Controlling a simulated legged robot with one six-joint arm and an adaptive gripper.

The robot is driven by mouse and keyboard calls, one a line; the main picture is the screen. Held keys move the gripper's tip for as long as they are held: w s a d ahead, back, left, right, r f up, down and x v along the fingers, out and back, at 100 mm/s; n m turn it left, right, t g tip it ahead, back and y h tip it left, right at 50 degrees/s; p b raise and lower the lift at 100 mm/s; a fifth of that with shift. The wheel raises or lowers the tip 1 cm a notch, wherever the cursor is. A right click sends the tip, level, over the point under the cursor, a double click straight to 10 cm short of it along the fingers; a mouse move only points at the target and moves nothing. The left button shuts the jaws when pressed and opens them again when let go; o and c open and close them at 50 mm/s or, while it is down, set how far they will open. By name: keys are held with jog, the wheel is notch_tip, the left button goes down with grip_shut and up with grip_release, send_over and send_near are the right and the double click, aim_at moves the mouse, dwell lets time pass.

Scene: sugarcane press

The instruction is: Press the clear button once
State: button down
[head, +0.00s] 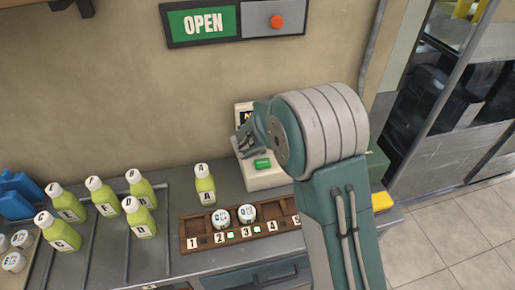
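A pale device (266,180) stands on the counter against the wall, with a green button (262,163) on its front face. The writing on the button is too small to read, so I cannot tell if it is the clear button. A dark display shows at the device's top left. My gripper (243,146) is in front of the device, above and left of the green button, and appears apart from it. Its fingers are small and partly merged with my wrist, so their opening is unclear. My arm hides the right side of the device.
A green bottle (205,184) stands left of the device. A brown numbered rack (189,236) with white-lidded items lies in front. Several more green bottles (104,197) stand at left. A red button (277,22) is on the wall beside the OPEN sign (203,23).

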jog(key=shift+f, duration=0.55)
dwell(0.8)
jog(key=shift+r, duration=0.95)
jog(key=shift+r, duration=0.1)
jog(key=shift+r, duration=2.45)
